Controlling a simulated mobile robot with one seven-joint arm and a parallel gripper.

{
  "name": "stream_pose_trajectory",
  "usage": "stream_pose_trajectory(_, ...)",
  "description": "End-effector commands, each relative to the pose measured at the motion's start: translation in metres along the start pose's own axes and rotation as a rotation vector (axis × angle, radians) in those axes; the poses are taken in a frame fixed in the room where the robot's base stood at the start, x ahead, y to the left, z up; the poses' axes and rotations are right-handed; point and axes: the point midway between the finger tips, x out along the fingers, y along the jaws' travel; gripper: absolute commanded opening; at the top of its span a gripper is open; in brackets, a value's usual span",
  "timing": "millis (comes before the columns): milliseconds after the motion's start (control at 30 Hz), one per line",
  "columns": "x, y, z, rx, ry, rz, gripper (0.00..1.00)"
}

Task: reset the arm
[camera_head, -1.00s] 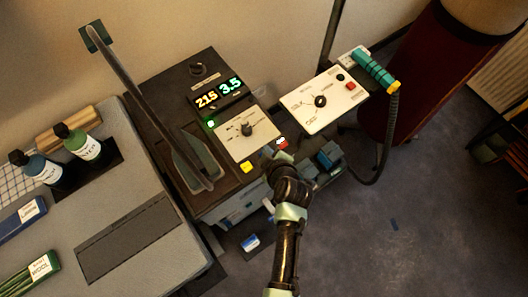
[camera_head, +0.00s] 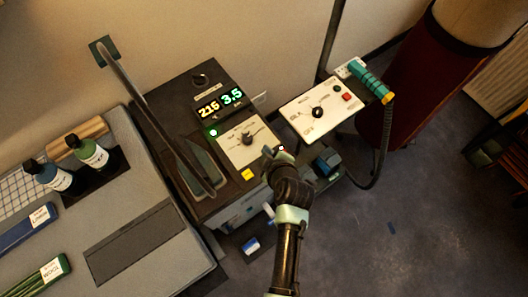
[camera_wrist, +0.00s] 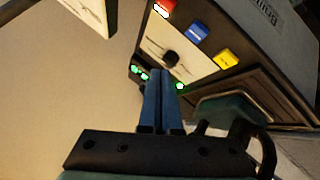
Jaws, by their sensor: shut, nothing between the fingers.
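My gripper (camera_head: 270,152) is at the front right corner of the dark console (camera_head: 168,92), beside its pale dial panel (camera_head: 236,150). In the wrist view its two blue fingers (camera_wrist: 162,74) are side by side, shut with nothing between them. They point towards the panel's dark knob (camera_wrist: 170,58); I cannot tell the gap to it. Red (camera_wrist: 163,8), blue (camera_wrist: 198,32) and yellow (camera_wrist: 227,58) buttons run along the panel's edge. In the head view my gripper hides most of the red and blue ones.
A white control box (camera_head: 317,108) with a teal handle (camera_head: 371,82) and hanging cable stands to the right. A grey table with bottles (camera_head: 93,153) is at left. A slanted dark lever arm (camera_head: 150,105) rises over the console. Open floor (camera_head: 420,215) lies at right.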

Motion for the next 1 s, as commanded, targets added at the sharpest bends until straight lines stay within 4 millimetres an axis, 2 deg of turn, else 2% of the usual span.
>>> stream_pose_trajectory(333,0.000,0.002,-0.002,0.001,0.003,0.005,0.00)
stream_pose_trajectory(467,-0.005,0.039,-0.029,0.032,0.040,0.083,0.00)
stream_pose_trajectory(567,-0.020,0.090,-0.068,0.084,0.099,0.192,0.00)
stream_pose_trajectory(700,-0.063,0.167,-0.131,0.179,0.221,0.368,0.00)
stream_pose_trajectory(767,-0.088,0.197,-0.157,0.221,0.283,0.441,0.00)
stream_pose_trajectory(867,-0.137,0.240,-0.197,0.291,0.400,0.557,0.00)
stream_pose_trajectory(967,-0.195,0.275,-0.235,0.360,0.535,0.663,0.00)
stream_pose_trajectory(1000,-0.221,0.286,-0.249,0.386,0.595,0.703,0.00)
